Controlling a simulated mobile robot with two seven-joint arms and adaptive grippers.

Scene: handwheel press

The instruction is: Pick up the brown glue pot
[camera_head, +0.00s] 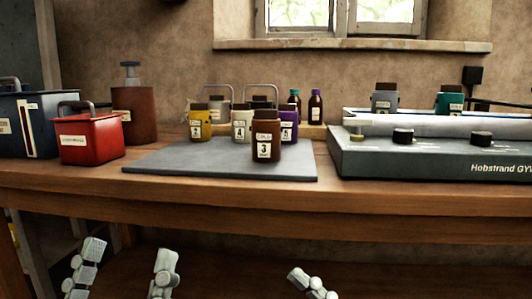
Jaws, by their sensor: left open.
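The brown glue pot (266,135) stands upright near the front right of a dark grey mat (170,161) on the wooden bench. It is dark brown with a pale label marked 3. My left gripper (122,268) is low at the lower left, below the bench edge and apart from the pot. Its two fingers are spread with nothing between them. Part of my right gripper (312,283) shows at the bottom edge, also below the bench. The rest of it is out of frame.
Close behind the pot stand yellow (200,124), white (241,124) and purple (289,125) pots. A red toolbox (90,140) and a reddish-brown pump bottle (133,112) are at left. A grey machine (430,160) is at right. The mat's front left is clear.

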